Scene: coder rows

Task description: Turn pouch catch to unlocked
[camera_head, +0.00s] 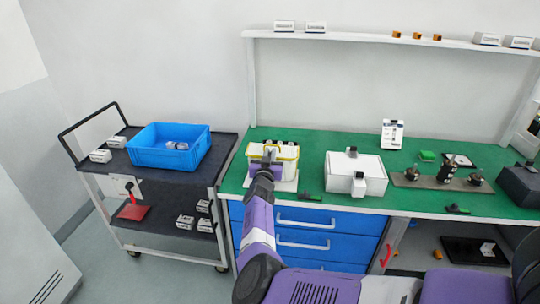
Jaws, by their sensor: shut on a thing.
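A white pouch-like case with yellow-green trim (288,153) stands on a white base plate (288,185) at the left end of the green bench. My arm reaches up from the bottom of the view to its front. My gripper (268,160) is at the case's front face and is shut on a small part there, which looks like the pouch catch. The fingers and wrist cover the catch, so its turn position cannot be made out.
A white box with dark clips (356,175) stands to the right on the green bench (320,152). Small dark-green clips (309,197) lie near the front edge. A cart with a blue bin (168,158) stands to the left. A shelf (350,38) runs above.

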